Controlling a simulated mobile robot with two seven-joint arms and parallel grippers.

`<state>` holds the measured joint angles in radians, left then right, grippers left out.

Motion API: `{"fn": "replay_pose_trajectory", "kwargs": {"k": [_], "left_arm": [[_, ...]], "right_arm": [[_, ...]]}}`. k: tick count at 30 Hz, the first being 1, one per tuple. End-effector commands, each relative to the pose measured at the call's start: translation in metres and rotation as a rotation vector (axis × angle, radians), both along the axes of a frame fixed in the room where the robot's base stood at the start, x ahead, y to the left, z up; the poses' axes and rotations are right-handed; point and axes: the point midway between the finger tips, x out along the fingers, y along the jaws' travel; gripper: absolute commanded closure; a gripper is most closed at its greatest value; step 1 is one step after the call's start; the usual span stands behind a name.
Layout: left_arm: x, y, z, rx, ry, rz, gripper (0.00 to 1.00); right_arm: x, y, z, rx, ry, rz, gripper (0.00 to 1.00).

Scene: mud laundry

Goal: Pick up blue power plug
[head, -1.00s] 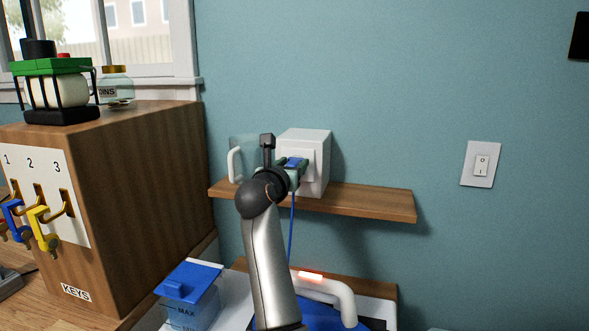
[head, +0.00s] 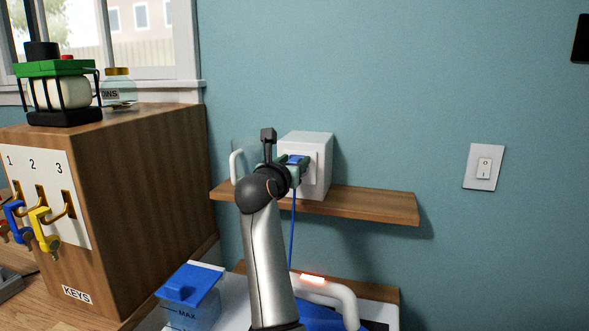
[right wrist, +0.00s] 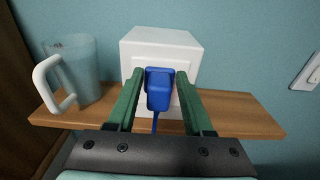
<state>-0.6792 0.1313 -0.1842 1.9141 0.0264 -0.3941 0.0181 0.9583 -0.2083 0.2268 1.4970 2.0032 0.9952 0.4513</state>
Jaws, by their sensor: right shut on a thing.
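The blue power plug (right wrist: 158,92) sits between the two green fingers of my right gripper (right wrist: 160,100), which are shut on it. In the head view the plug (head: 295,159) and my right gripper (head: 297,167) are at the front face of a white box (head: 318,150) on the wall shelf. A blue cord (head: 292,230) hangs down from the plug. The plug is at the square plate on the box's front; I cannot tell whether it is seated in it or apart. My left gripper is not in view.
A clear mug (right wrist: 75,75) with a white handle stands left of the box on the wooden shelf (head: 375,203). Below are a blue-lidded container (head: 190,285) and a white curved handle (head: 335,292). A wooden cabinet (head: 140,190) with key hooks stands left.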

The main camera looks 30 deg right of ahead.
Motion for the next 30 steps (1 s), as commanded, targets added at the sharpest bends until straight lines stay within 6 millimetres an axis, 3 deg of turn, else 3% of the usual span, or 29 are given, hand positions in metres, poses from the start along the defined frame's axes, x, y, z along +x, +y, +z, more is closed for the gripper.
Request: {"fn": "replay_pose_trajectory", "kwargs": {"k": [12,30], "left_arm": [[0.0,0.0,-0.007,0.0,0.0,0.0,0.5],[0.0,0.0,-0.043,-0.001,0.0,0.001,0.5]], "right_arm": [[-0.002,0.003,0.058,0.001,-0.003,0.002,1.0],[-0.102,0.119,0.055,-0.003,-0.003,-0.001,1.0]]}}
